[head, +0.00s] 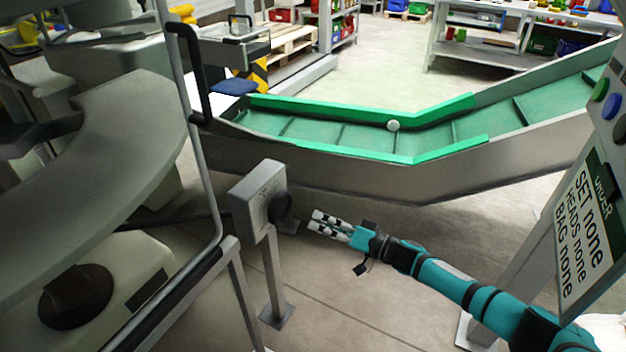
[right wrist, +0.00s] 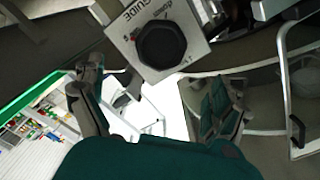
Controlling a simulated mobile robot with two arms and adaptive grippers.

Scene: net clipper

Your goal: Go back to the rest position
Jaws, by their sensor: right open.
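My right gripper (head: 320,226) reaches in from the lower right in the head view. It is open and empty, with its fingertips just right of a black knob (head: 281,206) on a grey post-mounted box (head: 250,203). A gap shows between fingertips and knob in that view. In the right wrist view the two fingers of the gripper (right wrist: 158,92) are spread wide. The knob (right wrist: 163,47) appears dark and many-sided beyond them, on a plate with "GUIDE" and "down" printed on it. My left gripper is not in view.
A green conveyor (head: 370,138) with metal sides runs behind the arm. A display panel (head: 585,225) reading "SET none, HEADS none, BAG none" stands at right. A grey machine with a tubular frame (head: 196,140) fills the left. Bare floor (head: 360,305) lies below the arm.

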